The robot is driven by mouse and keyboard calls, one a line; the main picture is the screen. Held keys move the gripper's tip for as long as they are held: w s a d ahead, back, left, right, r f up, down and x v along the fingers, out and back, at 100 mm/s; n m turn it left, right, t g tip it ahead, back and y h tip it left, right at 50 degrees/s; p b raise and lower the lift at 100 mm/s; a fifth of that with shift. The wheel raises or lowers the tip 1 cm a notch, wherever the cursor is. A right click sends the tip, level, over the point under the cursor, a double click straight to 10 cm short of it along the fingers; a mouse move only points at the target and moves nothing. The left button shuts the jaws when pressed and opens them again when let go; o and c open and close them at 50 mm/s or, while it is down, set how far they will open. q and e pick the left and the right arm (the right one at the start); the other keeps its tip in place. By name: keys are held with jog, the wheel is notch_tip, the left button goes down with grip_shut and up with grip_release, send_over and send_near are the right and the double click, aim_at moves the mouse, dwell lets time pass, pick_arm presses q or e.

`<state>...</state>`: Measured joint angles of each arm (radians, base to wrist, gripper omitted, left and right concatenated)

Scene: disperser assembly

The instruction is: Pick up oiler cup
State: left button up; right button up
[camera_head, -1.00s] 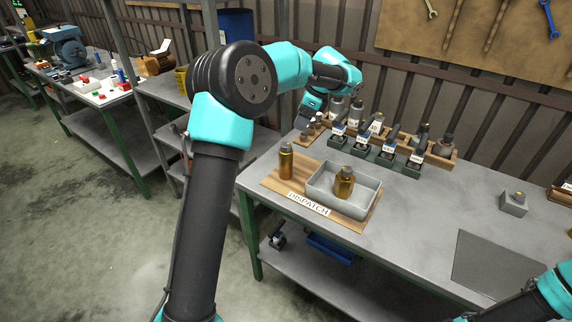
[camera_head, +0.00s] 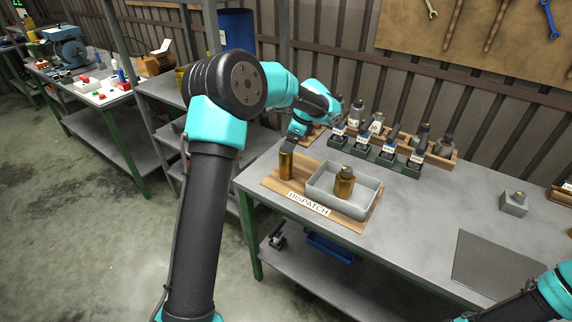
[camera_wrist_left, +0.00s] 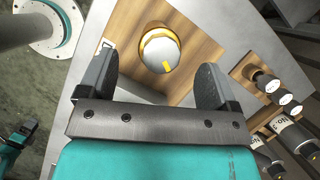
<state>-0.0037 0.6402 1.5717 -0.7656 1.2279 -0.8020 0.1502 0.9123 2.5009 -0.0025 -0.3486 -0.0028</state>
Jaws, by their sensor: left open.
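A brass-coloured oiler cup (camera_head: 285,164) stands upright on the left part of the wooden dispatch board (camera_head: 335,218). My left gripper (camera_head: 297,133) is above it and hides its top in the head view. In the left wrist view the cup's grey domed top (camera_wrist_left: 160,53) with a yellow mark lies ahead of and between the open fingers of the left gripper (camera_wrist_left: 152,82), not clasped. A second brass cup (camera_head: 344,184) stands in the grey tray (camera_head: 318,186) on the board. Of my right arm, only a part shows at the lower right; its gripper is out of view.
Several labelled dark holders (camera_head: 386,159) and a wooden rack (camera_head: 441,160) with bottles stand behind the tray. A grey block (camera_head: 514,204) sits to the right. The bench between tray and block is clear.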

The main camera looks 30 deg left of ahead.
aim_at(286, 163)
pick_arm(q)
jog(key=shift+x, duration=2.6)
jog(key=shift+a, duration=0.1)
jog(key=shift+r, duration=0.1)
grip_shut()
